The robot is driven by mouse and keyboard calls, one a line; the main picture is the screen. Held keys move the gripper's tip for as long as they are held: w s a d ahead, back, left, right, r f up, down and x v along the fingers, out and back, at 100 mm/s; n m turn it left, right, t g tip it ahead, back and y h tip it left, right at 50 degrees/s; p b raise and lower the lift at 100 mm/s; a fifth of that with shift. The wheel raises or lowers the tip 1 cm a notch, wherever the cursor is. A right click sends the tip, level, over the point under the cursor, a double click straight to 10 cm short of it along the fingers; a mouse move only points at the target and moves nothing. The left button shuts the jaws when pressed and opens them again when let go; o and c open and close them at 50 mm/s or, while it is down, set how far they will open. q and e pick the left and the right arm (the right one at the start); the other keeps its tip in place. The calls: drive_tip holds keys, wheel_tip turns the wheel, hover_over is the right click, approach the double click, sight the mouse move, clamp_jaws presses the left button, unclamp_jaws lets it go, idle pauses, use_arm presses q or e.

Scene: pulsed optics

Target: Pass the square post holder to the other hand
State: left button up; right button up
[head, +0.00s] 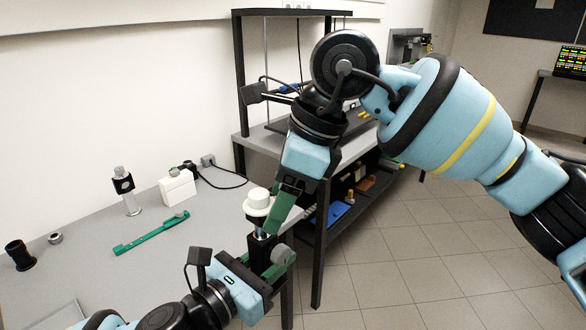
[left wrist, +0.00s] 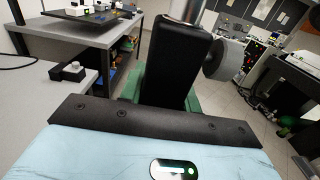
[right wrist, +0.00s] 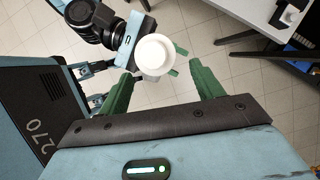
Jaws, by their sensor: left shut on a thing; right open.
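The square post holder (head: 261,252) is a black upright block with a grey round knob on its side. A metal post with a white round top (head: 258,200) stands in it. My left gripper (head: 276,266) is shut on the holder; in the left wrist view the black block (left wrist: 175,65) rises between its green fingers, its knob to the right. My right gripper (head: 275,222) is open, its green fingers coming down beside the post from above. In the right wrist view the white top (right wrist: 153,55) shows between the parted fingers (right wrist: 162,75) and hides the holder below.
The grey bench (head: 90,255) at left bears a green bar (head: 152,233), a small post mount (head: 125,190), a white box (head: 178,187) and a black cylinder (head: 20,255). A black-framed shelf table (head: 318,235) stands close behind my grippers. Open floor lies right.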

sight(258, 248)
drive_tip(key=shift+x, duration=2.5)
drive_tip(key=c, duration=1)
use_arm(q)
drive_tip(key=o, duration=1.2)
use_arm(e)
drive_tip(key=shift+c, duration=0.7)
use_arm(q)
drive_tip(key=shift+v, duration=3.75)
